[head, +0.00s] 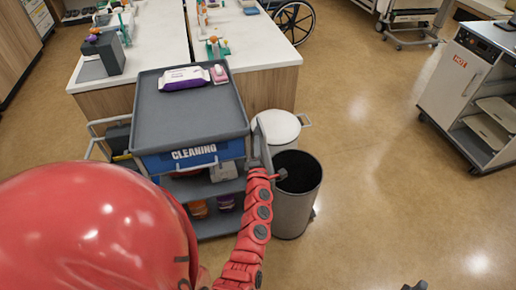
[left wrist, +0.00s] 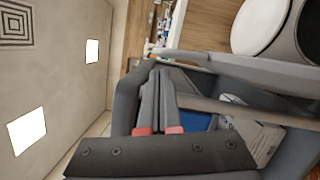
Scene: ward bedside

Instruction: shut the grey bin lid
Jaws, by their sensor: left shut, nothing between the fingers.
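The grey bin (head: 296,205) stands on the floor right of the cleaning cart, its dark mouth uncovered. Its grey lid (head: 265,143) stands up at the left side of the mouth, seen nearly edge-on. In the left wrist view the lid (left wrist: 235,70) shows as a long grey slab beside the fingers, and part of the bin (left wrist: 312,35) shows at top right. My left gripper (head: 252,152) is shut and empty between the cart and the raised lid; its fingers also show in the left wrist view (left wrist: 160,95). I cannot tell if it touches the lid.
The cleaning cart (head: 190,112) stands close left of my gripper, with wipes (head: 184,78) on top. A white bin (head: 277,128) stands behind the grey one. Open floor lies to the right, before a hot cabinet (head: 465,85). A small dark tip, perhaps my right gripper (head: 415,286), shows at the bottom.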

